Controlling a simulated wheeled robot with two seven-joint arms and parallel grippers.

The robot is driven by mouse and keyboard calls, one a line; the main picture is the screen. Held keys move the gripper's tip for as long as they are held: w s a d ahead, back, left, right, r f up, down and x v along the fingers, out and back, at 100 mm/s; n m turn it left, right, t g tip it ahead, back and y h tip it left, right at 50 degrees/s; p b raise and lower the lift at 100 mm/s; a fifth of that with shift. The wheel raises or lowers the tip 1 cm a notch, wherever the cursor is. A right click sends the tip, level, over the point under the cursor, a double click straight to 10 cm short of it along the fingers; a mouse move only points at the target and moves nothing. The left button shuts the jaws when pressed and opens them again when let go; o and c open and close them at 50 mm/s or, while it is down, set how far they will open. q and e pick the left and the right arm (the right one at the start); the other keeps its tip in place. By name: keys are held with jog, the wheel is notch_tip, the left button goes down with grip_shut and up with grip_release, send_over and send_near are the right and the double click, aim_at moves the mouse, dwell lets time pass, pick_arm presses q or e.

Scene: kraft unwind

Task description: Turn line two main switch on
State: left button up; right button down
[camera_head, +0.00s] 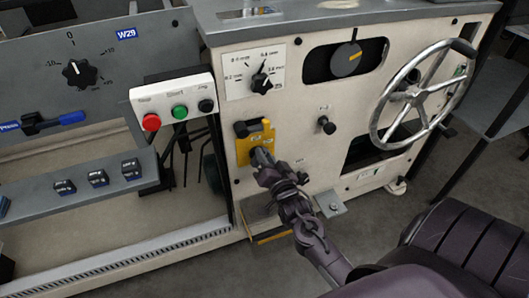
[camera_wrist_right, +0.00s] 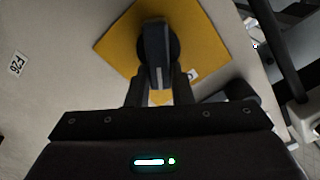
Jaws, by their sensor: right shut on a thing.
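A yellow plate (camera_head: 245,151) with a black rotary switch sits low on the cream machine's front panel. In the right wrist view, the yellow plate (camera_wrist_right: 205,45) fills the top and the black switch handle (camera_wrist_right: 157,50) stands out from it. My right gripper (camera_head: 262,160) is at the plate and partly covers it in the head view. Its two dark fingers (camera_wrist_right: 158,92) are shut on the switch handle, one on each side. The small labels on the plate are too small to read. My left gripper is not in view.
A spoked handwheel (camera_head: 418,95) is on the panel's right side, with a small black knob (camera_head: 326,125) left of it. A white button box (camera_head: 175,105) with red, green and black buttons is to the left. A dial (camera_head: 260,82) is above the plate.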

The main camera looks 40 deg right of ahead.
jog(key=m+p, duration=0.2)
jog(key=m, duration=0.1)
jog(key=m+p, duration=0.2)
jog(key=shift+s+d+f, duration=0.1)
jog(key=shift+d+f, duration=0.05)
jog(key=shift+d, duration=0.15)
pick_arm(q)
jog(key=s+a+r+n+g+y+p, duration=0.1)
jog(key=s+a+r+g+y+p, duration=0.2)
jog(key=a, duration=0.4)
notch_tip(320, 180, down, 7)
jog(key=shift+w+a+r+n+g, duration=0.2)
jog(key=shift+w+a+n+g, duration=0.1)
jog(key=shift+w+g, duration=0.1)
pick_arm(e)
jog(key=shift+d+f+m, duration=0.1)
jog(key=shift+f+m, duration=0.1)
jog(key=shift+m, duration=0.8)
jog(key=shift+a+f+m, duration=0.1)
jog(key=shift+f+m, duration=0.15)
jog(key=shift+m, duration=0.75)
jog(key=shift+d+f+m, duration=0.1)
jog(key=shift+f+m, duration=0.1)
jog(key=shift+m, duration=0.8)
jog(key=c, duration=1.3)
grip_release()
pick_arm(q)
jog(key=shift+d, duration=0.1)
